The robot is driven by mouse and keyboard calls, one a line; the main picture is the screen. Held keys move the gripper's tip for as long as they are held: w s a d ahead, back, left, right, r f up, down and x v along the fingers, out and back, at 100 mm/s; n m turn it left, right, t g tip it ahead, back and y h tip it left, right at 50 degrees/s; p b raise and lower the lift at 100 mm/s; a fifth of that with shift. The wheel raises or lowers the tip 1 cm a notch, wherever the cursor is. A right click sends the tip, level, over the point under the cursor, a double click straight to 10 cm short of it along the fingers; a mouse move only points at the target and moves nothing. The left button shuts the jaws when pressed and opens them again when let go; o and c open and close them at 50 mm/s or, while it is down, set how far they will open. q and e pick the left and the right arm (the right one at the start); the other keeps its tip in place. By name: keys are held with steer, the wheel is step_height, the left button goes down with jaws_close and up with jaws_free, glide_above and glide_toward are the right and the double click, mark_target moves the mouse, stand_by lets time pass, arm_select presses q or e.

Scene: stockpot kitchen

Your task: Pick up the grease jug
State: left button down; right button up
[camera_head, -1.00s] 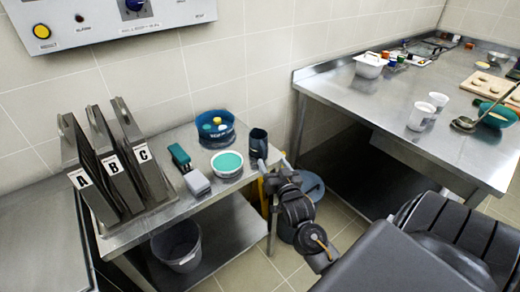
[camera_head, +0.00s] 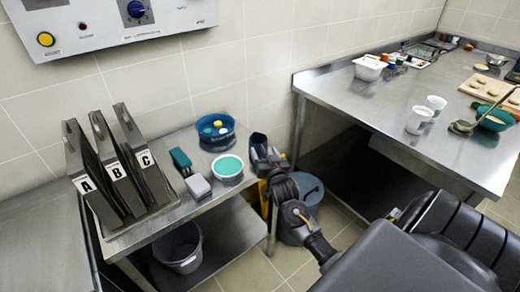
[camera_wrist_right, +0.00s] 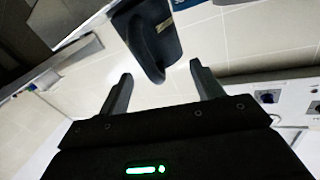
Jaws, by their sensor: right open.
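The dark blue-grey grease jug (camera_head: 258,140) stands at the right end of the low steel table, and my right gripper covers its lower part. In the right wrist view the jug (camera_wrist_right: 155,38) shows ahead of the open fingers, with its handle visible and its near end roughly between the fingertips. My right gripper (camera_head: 270,160) is open and close in front of the jug in the head view. Its two fingers (camera_wrist_right: 161,70) stand apart on either side in the wrist view. I cannot tell if they touch the jug. My left gripper is not in view.
A teal-topped tub (camera_head: 227,166), a blue bowl (camera_head: 215,142), a grey-white box (camera_head: 198,186) and a green tool (camera_head: 180,159) stand left of the jug. A rack of lettered boards (camera_head: 120,165) is further left. A blue-grey bin (camera_head: 310,192) stands on the floor at right.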

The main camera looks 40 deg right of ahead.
steer(key=shift+x, duration=1.2)
jaws_close()
